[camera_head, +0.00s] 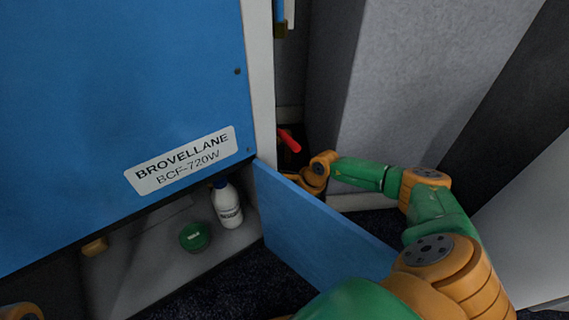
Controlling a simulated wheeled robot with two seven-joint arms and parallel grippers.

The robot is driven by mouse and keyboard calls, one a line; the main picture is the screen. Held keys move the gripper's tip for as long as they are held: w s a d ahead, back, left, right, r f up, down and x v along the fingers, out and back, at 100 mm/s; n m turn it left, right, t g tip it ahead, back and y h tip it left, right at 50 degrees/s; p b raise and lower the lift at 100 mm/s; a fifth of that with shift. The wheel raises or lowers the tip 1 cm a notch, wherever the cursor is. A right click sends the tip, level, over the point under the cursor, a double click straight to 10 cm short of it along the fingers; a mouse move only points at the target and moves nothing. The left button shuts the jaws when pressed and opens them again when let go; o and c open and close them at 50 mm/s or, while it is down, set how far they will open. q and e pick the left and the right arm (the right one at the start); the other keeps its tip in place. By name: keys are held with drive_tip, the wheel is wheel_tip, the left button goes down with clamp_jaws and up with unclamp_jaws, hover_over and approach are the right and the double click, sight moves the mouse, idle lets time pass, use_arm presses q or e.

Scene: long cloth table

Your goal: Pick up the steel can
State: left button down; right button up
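I cannot make out a clear steel can. A round green container (194,237) with a small pale label sits on the floor of the low compartment under the blue cabinet front. A white bottle (227,205) with a dark blue cap stands upright to its right. My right arm comes in from the lower right, and its orange end (313,178) is beyond the top edge of the open blue door; the fingertips are not clear. My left gripper is not clearly visible; only an orange part shows at the lower left corner.
The blue door panel (318,228) stands open, angling toward the lower right. A red object (288,140) shows in the dark gap behind it. A small orange-yellow piece (95,246) lies at the compartment's left. Grey walls (425,85) bound the right.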

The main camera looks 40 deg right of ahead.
clamp_jaws()
idle(1.4)
